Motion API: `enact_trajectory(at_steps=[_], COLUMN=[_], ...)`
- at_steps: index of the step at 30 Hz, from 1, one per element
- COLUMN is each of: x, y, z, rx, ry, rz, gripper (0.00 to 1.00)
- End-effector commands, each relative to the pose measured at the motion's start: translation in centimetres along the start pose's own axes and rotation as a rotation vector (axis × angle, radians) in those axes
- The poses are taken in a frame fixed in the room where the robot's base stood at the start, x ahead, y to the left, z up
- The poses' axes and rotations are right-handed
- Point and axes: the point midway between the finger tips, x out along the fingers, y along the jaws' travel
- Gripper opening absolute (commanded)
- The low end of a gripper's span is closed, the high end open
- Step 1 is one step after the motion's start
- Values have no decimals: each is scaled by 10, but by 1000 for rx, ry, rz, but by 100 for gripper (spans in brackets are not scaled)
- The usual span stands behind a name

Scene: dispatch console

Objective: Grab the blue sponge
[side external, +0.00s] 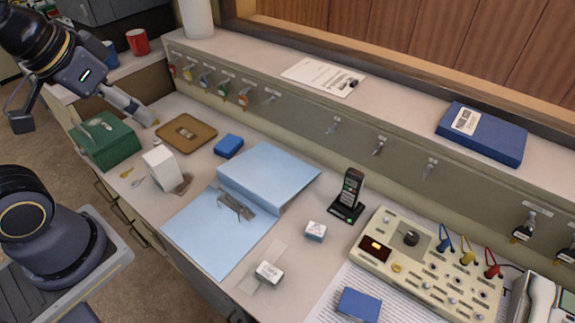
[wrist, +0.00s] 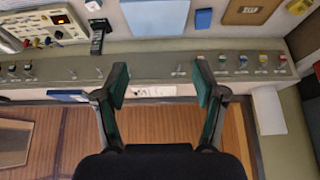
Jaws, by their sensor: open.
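The blue sponge (side external: 229,146) is a small blue block lying flat on the desk, between the brown tray and the light blue folder. It also shows near the top edge of the wrist view (wrist: 203,18). My gripper (wrist: 161,82) is open, with nothing between its green-padded fingers. In the wrist view the fingers stand over the shelf and wood panel, apart from the sponge. In the side view my arm is at the upper left, above the desk's left end and well away from the sponge.
Near the sponge are a brown tray (side external: 187,133), an open light blue folder (side external: 268,176), a white box (side external: 161,167) and a green box (side external: 106,140). A handset (side external: 349,194) and a control panel (side external: 428,262) stand to the right. A raised shelf with hanging keys runs behind.

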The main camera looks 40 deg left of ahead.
Motion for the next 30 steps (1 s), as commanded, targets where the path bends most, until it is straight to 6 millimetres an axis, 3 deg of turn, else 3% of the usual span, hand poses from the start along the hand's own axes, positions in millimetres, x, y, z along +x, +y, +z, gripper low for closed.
enact_trajectory(at_steps=[6, 17, 19, 23, 26, 30], x=[0, 0, -6, -5, 13, 61], y=[0, 0, -2, -7, -17, -40], z=[0, -5, -23, -82, -123, -170], rx=[0, 5, 22, 79, 106, 127], ry=[0, 22, 94, 205, 228, 217], rz=[0, -2, -14, -66, -109, -149], gripper=[96, 96, 96, 96, 96, 96])
